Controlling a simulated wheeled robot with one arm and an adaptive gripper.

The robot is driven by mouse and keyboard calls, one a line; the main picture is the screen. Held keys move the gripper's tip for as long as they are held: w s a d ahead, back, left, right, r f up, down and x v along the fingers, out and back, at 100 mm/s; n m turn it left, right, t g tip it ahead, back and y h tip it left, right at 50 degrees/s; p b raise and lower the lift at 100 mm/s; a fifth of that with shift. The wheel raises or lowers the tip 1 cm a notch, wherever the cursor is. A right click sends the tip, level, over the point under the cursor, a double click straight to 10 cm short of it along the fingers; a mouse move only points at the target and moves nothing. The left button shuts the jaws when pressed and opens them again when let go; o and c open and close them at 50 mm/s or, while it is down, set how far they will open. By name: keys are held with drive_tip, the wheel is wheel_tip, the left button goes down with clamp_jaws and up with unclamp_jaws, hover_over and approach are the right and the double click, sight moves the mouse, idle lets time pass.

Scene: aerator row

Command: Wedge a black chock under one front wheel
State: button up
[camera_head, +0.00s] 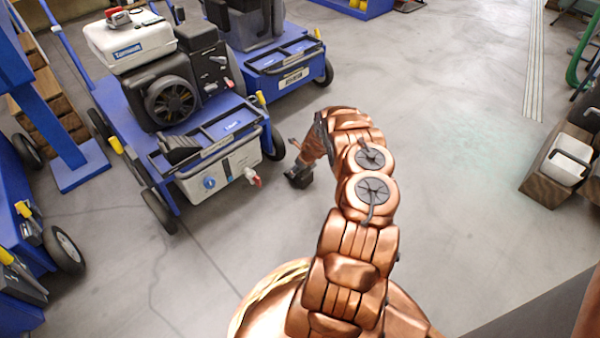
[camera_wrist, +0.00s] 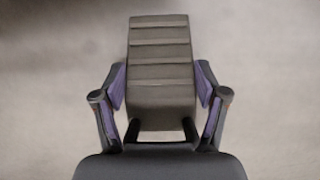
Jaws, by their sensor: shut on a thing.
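A ribbed dark chock (camera_wrist: 160,70) fills the middle of the wrist view. My gripper (camera_wrist: 160,90) is shut on it, one finger pressed to each side. In the head view my gripper (camera_head: 299,177) is low over the floor, just to the right of the nearest blue aerator (camera_head: 190,120). A dark shape at its tip is too small to make out clearly. The aerator's right front wheel (camera_head: 274,146) is just left of my gripper, with a small gap seen between them. Its left front wheel (camera_head: 158,211) stands on the floor farther left.
A black ribbed wedge (camera_head: 180,148) rests on the aerator's front deck. A second blue machine (camera_head: 280,62) stands behind, and others are at the left edge. A wooden crate (camera_head: 548,180) with white containers is at the right. The floor (camera_head: 430,110) between is clear.

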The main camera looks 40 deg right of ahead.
drive_tip(key=shift+w+f+b, duration=0.4)
drive_tip(key=shift+b, duration=0.35)
drive_tip(key=shift+w+b, duration=0.95)
drive_tip(key=shift+b, duration=0.05)
drive_tip(key=shift+w+b, duration=0.85)
drive_tip(key=shift+w, duration=0.15)
drive_tip(key=shift+w+r, duration=0.15)
drive_tip(key=shift+w, duration=1)
drive_tip(key=shift+w, duration=0.1)
drive_tip(key=o, duration=1.7)
drive_tip(key=shift+o, duration=0.2)
